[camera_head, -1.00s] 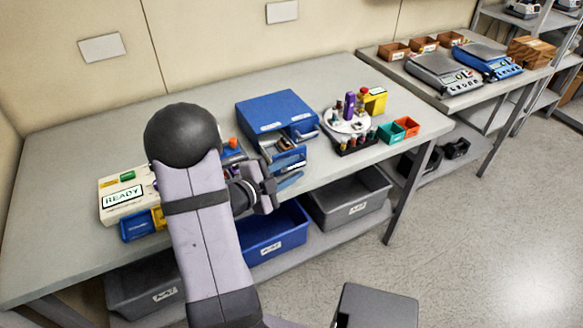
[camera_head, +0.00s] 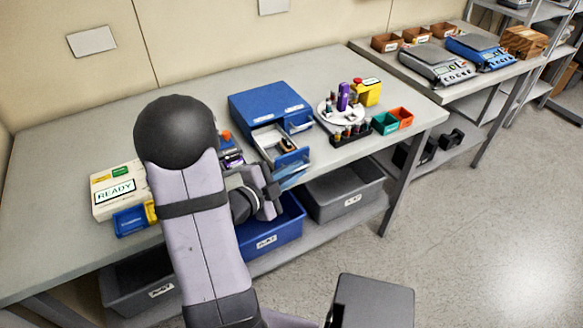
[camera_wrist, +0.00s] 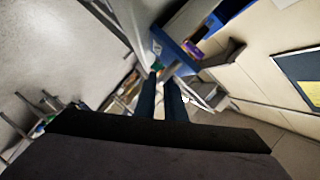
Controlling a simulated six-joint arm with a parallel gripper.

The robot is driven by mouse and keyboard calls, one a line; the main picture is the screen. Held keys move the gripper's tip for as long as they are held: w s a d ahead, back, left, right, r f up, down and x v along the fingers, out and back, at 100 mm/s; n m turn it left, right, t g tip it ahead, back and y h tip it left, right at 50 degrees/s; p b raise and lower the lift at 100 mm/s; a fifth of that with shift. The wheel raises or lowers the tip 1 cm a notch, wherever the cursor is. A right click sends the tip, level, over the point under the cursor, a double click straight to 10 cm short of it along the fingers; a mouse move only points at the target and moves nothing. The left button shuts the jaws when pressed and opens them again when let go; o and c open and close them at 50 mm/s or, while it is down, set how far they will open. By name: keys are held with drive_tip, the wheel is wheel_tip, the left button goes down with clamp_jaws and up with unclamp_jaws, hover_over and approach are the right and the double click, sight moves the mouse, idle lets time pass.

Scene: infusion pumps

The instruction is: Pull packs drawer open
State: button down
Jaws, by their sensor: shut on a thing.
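The blue drawer cabinet (camera_head: 268,103) stands on the bench. A drawer on its left side is pulled out, with its pale interior and some dark contents showing; its blue front (camera_head: 292,162) hangs out toward the bench's front edge. My gripper (camera_head: 284,180) is at this drawer front, jaws shut on its handle. The handle itself is mostly hidden by my gripper in the head view. In the wrist view the two dark fingers of my gripper (camera_wrist: 164,80) reach to the blue drawer front (camera_wrist: 172,50).
A white and yellow device marked READY (camera_head: 115,190) stands left of my arm. A round white tray with bottles (camera_head: 343,110) and teal and orange bins (camera_head: 385,123) stand to the right. A blue bin (camera_head: 272,232) and a grey bin (camera_head: 345,190) sit below the bench.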

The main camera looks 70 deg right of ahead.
drive_tip(key=shift+f, duration=0.1)
drive_tip(key=c, duration=1.9)
unclamp_jaws()
drive_tip(key=shift+o, duration=0.2)
drive_tip(key=shift+w, duration=0.1)
drive_tip(key=p+v, duration=0.6)
drive_tip(key=v, duration=0.1)
drive_tip(key=shift+a, duration=0.15)
